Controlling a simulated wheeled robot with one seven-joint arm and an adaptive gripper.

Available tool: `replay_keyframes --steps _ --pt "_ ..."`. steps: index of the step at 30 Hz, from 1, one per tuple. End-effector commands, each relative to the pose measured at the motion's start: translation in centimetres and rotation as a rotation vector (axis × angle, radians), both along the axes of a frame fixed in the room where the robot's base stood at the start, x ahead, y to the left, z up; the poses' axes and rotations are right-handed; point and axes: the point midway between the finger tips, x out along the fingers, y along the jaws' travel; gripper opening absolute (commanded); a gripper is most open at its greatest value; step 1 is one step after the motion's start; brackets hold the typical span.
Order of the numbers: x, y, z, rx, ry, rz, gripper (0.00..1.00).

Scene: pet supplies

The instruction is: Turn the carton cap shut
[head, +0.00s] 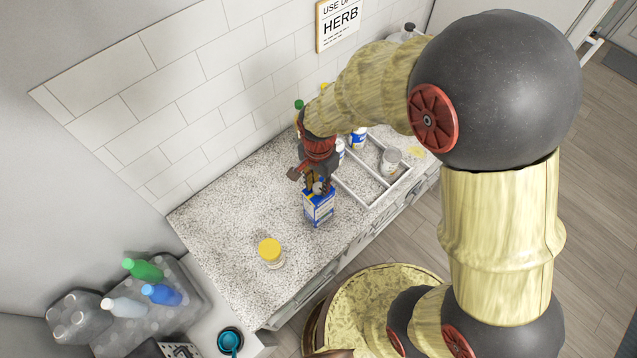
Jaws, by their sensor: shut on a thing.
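A blue and white carton (319,207) stands upright on the speckled counter (225,225), left of a white divided tray. My gripper (319,187) points down at the top of the carton. Its fingers are shut on the carton cap, which is mostly hidden by the fingers. I cannot tell from this view how far the cap is turned.
A jar with a yellow lid (270,251) stands on the counter left of the carton. The white divided tray (349,192) holds a grey cup (390,161) and several other containers. Bottles (161,294) lie at lower left. The counter's left part is clear.

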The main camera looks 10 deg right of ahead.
Motion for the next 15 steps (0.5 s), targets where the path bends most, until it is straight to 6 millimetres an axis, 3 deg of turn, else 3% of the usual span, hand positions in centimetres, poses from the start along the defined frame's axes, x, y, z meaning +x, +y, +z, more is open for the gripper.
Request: replay_keyframes --steps 5,6,15 --pt "0.09 0.01 0.08 0.001 -0.002 0.001 0.00" --pt "0.09 0.01 0.08 0.001 -0.002 0.001 0.26" --pt "0.03 0.00 0.03 0.000 0.000 0.001 0.43"
